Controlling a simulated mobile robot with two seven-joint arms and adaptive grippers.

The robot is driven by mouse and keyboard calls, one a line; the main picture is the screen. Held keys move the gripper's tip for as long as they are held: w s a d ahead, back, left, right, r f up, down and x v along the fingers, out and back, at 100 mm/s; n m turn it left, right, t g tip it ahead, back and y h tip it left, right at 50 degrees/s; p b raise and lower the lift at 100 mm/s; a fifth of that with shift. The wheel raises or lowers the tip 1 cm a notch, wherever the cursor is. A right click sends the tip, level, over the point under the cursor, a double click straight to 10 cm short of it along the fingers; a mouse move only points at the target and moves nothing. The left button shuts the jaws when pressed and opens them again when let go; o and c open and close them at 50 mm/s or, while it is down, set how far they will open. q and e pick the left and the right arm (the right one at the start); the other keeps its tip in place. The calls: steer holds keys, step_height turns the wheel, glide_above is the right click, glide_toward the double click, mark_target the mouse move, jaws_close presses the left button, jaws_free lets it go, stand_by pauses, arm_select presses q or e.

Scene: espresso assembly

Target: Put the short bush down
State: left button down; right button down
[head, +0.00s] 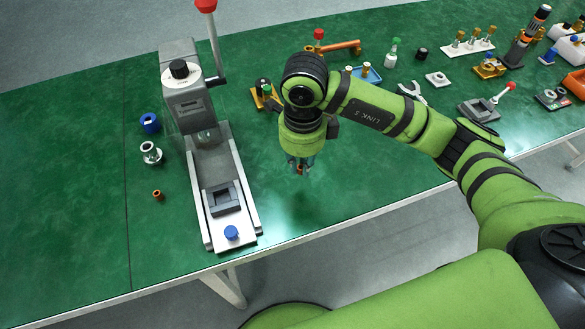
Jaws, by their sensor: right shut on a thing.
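My right gripper (301,167) points down over the green table, to the right of the grey press. It is shut on a small copper-coloured piece, the short bush (300,171), which shows only in part between the fingertips. The gripper seems close above the table top, but I cannot tell whether the bush touches it. A similar copper-coloured ring (157,195) stands on the table left of the press. My left gripper is not in view.
The lever press (222,160) has a red-knobbed handle and a blue cap (231,232) on its base. A blue ring (149,122) and a silver flanged part (150,152) stand left of it. Tools and fixtures fill the table's back right. The green surface (320,205) around the gripper is clear.

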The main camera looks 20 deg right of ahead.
mark_target(293, 181)
steer(key=shift+w+a+f, duration=0.55)
steer(key=shift+w+a, duration=0.1)
step_height(293, 181, down, 4)
steer(key=shift+r+p, duration=0.1)
steer(key=shift+p, duration=0.45)
steer(key=shift+w+f, duration=0.1)
steer(key=shift+f, duration=0.1)
steer(key=shift+f+b, duration=0.25)
steer(key=shift+b, duration=0.05)
steer(key=c, duration=1.2)
jaws_free()
steer(key=shift+r, duration=0.1)
